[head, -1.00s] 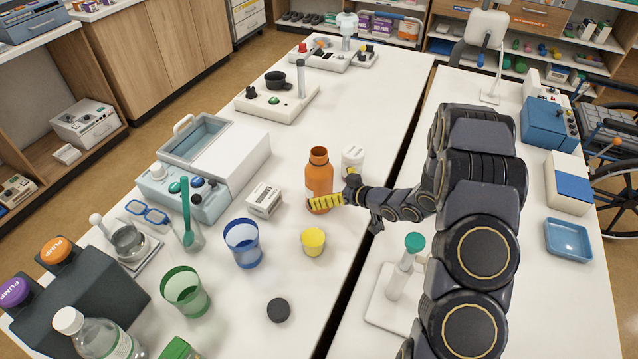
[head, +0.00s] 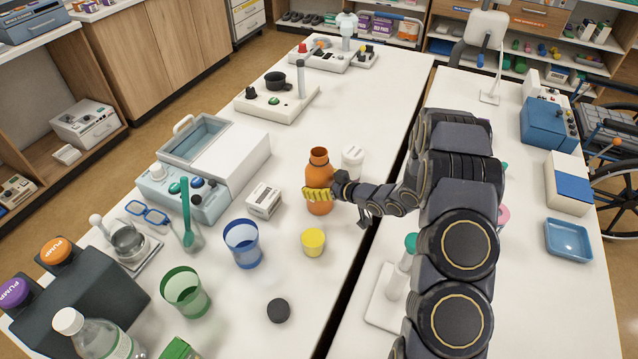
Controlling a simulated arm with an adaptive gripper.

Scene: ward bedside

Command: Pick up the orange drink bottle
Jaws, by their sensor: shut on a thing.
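The orange drink bottle (head: 319,169) stands upright on the white table, right of the middle, with its open neck at the top. My gripper (head: 319,194) comes in from the right. Its yellow ridged finger lies across the front of the bottle's lower half, and the jaws are shut on the bottle. The far finger is hidden behind the bottle. I see no clear gap showing the bottle lifted off the table.
A white bottle (head: 353,160) stands just behind my gripper. A yellow cup (head: 313,242), a blue cup (head: 242,243) and a white box (head: 264,200) stand nearby. A dark gap between the tables runs to the right.

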